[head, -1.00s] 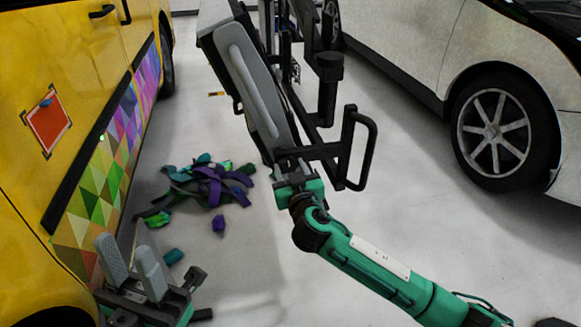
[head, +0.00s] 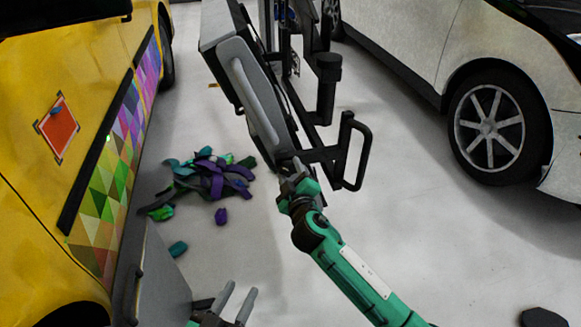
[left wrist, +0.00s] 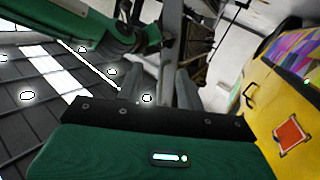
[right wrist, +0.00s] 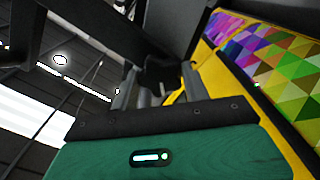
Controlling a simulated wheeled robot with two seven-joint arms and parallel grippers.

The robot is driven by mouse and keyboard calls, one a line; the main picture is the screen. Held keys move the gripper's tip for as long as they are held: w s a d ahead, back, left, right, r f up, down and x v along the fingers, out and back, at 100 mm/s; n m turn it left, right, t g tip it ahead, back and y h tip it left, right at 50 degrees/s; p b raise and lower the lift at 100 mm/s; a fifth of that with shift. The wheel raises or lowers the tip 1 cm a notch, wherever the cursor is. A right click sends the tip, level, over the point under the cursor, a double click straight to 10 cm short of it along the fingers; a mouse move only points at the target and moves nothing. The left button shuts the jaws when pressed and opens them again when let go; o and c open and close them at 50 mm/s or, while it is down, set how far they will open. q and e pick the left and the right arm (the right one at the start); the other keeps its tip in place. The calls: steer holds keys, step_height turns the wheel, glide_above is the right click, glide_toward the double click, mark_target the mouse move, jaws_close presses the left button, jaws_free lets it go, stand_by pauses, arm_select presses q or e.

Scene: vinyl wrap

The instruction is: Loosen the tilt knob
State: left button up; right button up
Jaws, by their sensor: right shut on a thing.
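A dark tilted panel (head: 240,70) with a long grey bar stands at the top middle of the head view, on a black frame with a loop handle (head: 362,150). My right gripper (head: 292,172) is at the panel's lower end. It is shut on a small dark part, which looks like the tilt knob (right wrist: 160,76), between the fingers in the right wrist view. The knob is mostly hidden in the head view. My left gripper (head: 238,300) is low in the head view, its fingers apart and empty, away from the panel.
A yellow vehicle (head: 50,190) with a coloured triangle pattern stands at the left. A white car (head: 440,60) stands at the right. A pile of purple, teal and green scraps (head: 212,178) lies on the floor. The floor at the middle right is clear.

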steer(key=shift+r+n+p, duration=0.2)
steer(key=shift+n+p, duration=0.35)
steer(key=shift+n, duration=0.35)
steer(key=n+p, duration=0.3)
steer(key=n, duration=0.2)
steer(key=n+p, duration=0.3)
steer(key=n, duration=0.3)
steer(key=shift+f+n, duration=0.1)
steer(key=shift+n, duration=0.2)
arm_select(q)
steer(key=s+a+f+g+y, duration=0.4)
steer(key=s+a+g+y, duration=0.2)
steer(key=a+g, duration=0.5)
steer(key=shift+s+a+n+g+p, duration=0.3)
steer(key=shift+s+a+g+p, duration=0.15)
steer(key=shift+s, duration=0.65)
arm_select(e)
steer(key=shift+s+f+n, duration=0.1)
steer(key=shift+n, duration=0.4)
steer(key=shift+a, duration=0.1)
steer(key=o, duration=1)
